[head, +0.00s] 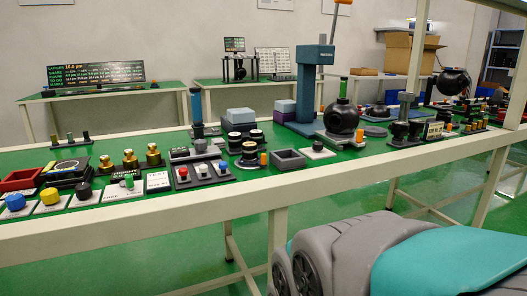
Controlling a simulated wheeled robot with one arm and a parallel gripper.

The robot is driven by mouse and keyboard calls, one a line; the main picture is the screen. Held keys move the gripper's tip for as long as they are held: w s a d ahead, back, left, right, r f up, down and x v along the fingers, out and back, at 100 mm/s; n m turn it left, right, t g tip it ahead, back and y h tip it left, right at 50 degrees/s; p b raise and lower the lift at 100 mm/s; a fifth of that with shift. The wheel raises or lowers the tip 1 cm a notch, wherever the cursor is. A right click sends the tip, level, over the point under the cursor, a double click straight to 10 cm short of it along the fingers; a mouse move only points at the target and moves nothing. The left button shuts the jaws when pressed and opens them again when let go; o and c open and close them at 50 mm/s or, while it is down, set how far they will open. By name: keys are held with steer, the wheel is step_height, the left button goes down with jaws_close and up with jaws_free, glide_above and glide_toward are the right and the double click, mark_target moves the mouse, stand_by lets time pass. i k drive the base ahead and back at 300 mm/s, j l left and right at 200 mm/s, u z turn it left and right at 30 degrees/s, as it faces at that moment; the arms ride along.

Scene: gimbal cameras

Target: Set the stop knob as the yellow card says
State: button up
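Several knobs stand along the front left edge of the green-topped bench. They include a blue knob (15,202), a yellow knob (50,196) and a black knob (84,191) on pale plates. A green handle (129,181) stands on a labelled white plate to their right. I cannot tell which of these is the stop knob; the labels are too small to read. I cannot make out a yellow card with readable words. My gripper is not in view.
The bench (230,191) is crowded: brass pieces (130,159), a panel with small red and white knobs (201,171), an open grey tray (288,159) and a tall teal stand (310,85). A red tray (20,179) is at far left. Green floor (350,200) shows below the bench.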

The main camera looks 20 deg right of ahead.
mark_target(317, 146)
steer(key=k+l+z, duration=0.1)
steer(key=l+z, duration=0.15)
steer(key=z, duration=0.2)
steer(key=l+z, duration=0.25)
steer(key=z, duration=0.2)
steer(key=l+z, duration=0.3)
steer(key=z, duration=0.15)
